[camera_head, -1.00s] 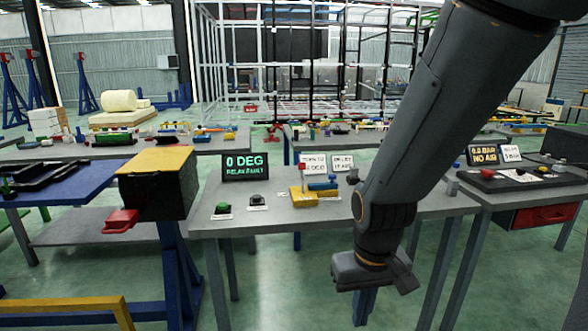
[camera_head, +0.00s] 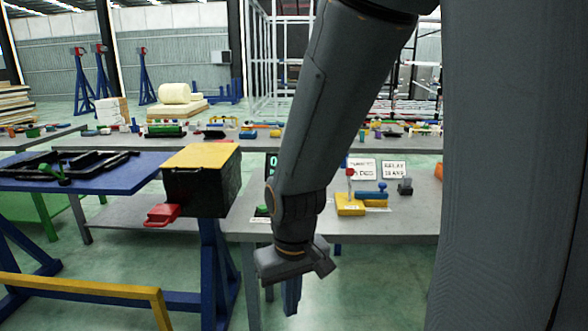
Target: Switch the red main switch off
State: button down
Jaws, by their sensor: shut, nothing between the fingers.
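A black box with a yellow top (camera_head: 203,182) stands on a blue post left of centre. A red lever-like part (camera_head: 162,214), which looks like the main switch, juts out from the box's lower left side. My gripper (camera_head: 291,297) hangs pointing down to the right of the box and lower than the red part, apart from both. Its fingers are shut and empty.
A grey table (camera_head: 395,222) behind my arm holds a yellow block with a red-topped lever (camera_head: 350,207) and small signs. A blue table (camera_head: 110,188) with black frames is at left. A yellow rail (camera_head: 80,285) runs low at front left.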

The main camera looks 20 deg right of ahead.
aim_at(349, 172)
jog(key=u, duration=0.1)
jog(key=i, duration=1.25)
jog(key=z, duration=0.55)
